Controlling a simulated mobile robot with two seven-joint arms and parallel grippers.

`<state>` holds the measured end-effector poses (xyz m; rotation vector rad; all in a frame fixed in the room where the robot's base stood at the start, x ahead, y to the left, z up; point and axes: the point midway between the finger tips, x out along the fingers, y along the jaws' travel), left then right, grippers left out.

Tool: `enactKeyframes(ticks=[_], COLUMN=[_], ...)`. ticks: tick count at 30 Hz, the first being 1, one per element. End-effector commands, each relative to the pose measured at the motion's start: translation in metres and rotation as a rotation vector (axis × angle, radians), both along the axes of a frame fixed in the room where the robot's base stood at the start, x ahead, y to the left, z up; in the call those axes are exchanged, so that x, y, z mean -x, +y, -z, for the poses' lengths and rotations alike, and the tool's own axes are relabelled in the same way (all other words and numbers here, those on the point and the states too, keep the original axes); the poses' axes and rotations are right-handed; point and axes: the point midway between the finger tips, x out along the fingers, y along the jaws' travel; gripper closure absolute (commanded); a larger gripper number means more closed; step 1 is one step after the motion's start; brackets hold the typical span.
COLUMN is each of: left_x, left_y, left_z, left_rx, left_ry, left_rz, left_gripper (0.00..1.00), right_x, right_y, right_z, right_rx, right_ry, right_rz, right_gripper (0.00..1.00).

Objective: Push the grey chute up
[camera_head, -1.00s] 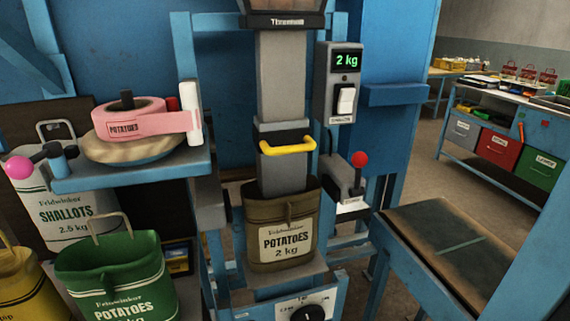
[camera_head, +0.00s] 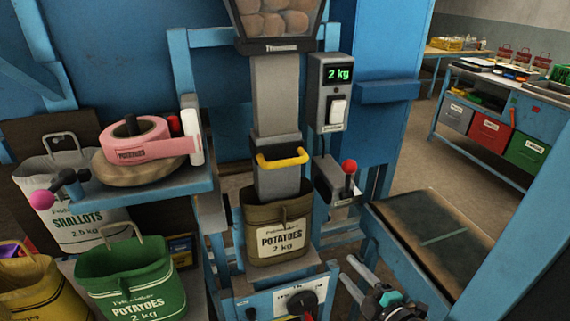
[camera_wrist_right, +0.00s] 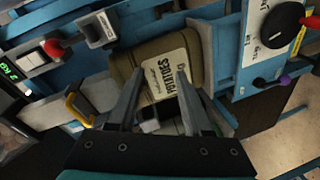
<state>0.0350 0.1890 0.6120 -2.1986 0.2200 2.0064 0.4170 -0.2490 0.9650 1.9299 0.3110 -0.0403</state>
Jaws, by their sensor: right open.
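The grey chute (camera_head: 278,182) hangs below the hopper, with a yellow handle (camera_head: 282,159) across its front. Its lower end reaches into the mouth of a brown sack (camera_head: 280,235) marked "POTATOES 2 kg", so its bottom edge is hidden. My right gripper (camera_head: 353,271) is low at the right, below and to the right of the handle, apart from it. It is open and empty. In the right wrist view, the sack (camera_wrist_right: 160,75) shows beyond the spread fingers, and the yellow handle (camera_wrist_right: 76,108) is left of them. My left gripper is not in view.
A lever with a red knob (camera_head: 349,167) and a scale box (camera_head: 331,93) reading 2 kg stand right of the chute. A shelf with a pink label roll (camera_head: 135,140) is at left, above several sacks. A dark-topped table (camera_head: 440,240) is at right.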

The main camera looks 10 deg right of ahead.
Motion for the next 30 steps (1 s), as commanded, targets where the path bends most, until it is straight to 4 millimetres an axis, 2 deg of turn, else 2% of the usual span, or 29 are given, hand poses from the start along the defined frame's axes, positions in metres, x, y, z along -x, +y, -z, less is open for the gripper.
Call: enactKeyframes(ticks=[1, 3, 6, 9, 12, 17, 30], left_x=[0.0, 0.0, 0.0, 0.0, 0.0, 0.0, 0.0], left_y=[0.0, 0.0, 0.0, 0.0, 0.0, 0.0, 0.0], left_z=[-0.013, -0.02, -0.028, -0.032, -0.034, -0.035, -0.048], left_rx=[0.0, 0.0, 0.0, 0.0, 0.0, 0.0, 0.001], left_ry=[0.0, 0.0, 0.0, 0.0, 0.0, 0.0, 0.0], left_rz=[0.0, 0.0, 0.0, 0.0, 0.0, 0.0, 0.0], left_gripper=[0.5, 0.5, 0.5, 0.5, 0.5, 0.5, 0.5], right_x=[-0.008, -0.012, -0.01, -0.006, -0.004, -0.011, -0.065], right_y=[0.008, 0.021, 0.037, 0.049, 0.055, 0.06, 0.087], right_z=[-0.051, -0.102, -0.157, -0.19, -0.204, -0.208, -0.219], right_rx=[0.063, 0.142, 0.231, 0.29, 0.32, 0.324, 0.32], right_ry=[-0.099, -0.215, -0.346, -0.431, -0.471, -0.479, -0.478], right_rz=[-0.06, -0.129, -0.205, -0.252, -0.275, -0.278, -0.275], right_gripper=[0.5, 0.5, 0.5, 0.5, 0.5, 0.5, 0.5])
